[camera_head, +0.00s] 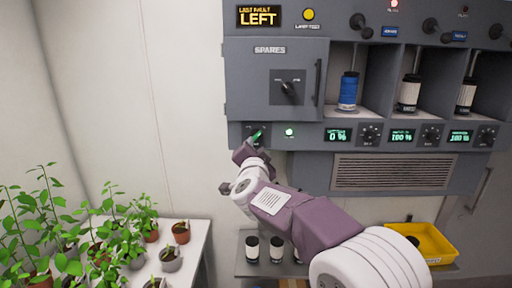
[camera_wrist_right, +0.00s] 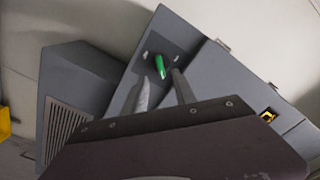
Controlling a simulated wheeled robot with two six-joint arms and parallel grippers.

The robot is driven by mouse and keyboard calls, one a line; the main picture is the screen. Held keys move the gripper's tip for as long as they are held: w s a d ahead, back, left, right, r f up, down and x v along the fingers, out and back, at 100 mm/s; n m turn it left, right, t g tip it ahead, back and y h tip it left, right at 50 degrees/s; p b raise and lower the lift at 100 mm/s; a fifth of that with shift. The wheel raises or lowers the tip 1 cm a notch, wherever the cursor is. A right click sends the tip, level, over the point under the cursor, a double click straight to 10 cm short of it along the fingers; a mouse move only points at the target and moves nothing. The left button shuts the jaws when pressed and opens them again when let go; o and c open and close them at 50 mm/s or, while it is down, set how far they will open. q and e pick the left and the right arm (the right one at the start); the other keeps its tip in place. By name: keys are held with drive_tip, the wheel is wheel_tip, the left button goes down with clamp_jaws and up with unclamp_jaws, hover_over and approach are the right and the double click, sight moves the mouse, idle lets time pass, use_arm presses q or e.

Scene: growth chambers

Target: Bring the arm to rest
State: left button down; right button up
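My right arm reaches up from the lower right in the head view. Its gripper (camera_head: 243,154) is just below the left end of the control panel, by a small green-tipped lever (camera_head: 256,135). In the right wrist view the two grey fingers (camera_wrist_right: 161,88) stand apart with nothing held between them. The green lever (camera_wrist_right: 160,67) shows beyond and between the fingertips; whether they touch it, I cannot tell. My left gripper is not in view.
The grey cabinet has a shut SPARES door (camera_head: 270,85), a blue-wrapped bottle (camera_head: 348,90) in an open bay, and a lit green lamp (camera_head: 290,131). Potted plants (camera_head: 120,235) crowd a table at left. A yellow bin (camera_head: 433,240) and several dark-capped bottles (camera_head: 252,249) are below.

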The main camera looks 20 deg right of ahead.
drive_tip(key=shift+s+a, duration=0.2)
drive_tip(key=shift+s, duration=0.5)
drive_tip(key=s+d+f+g+b, duration=0.1)
drive_tip(key=d+f, duration=0.3)
drive_tip(key=d, duration=0.1)
drive_tip(key=s+a+f+n+g+y, duration=0.2)
drive_tip(key=s+f+n+g, duration=0.15)
drive_tip(key=f, duration=0.65)
drive_tip(key=s+a+f+n+g+y, duration=0.25)
drive_tip(key=s+f+n, duration=0.25)
drive_tip(key=f, duration=0.6)
drive_tip(key=s+f+n+g, duration=0.2)
drive_tip(key=s+f+g, duration=0.2)
drive_tip(key=s+f, duration=0.3)
drive_tip(key=s+f+n+g, duration=0.1)
drive_tip(key=s+f+g, duration=0.4)
drive_tip(key=s, duration=1)
wheel_tip(320, 180, down, 2)
drive_tip(key=shift+f+n+y, duration=0.1)
drive_tip(key=shift+n+y, duration=0.25)
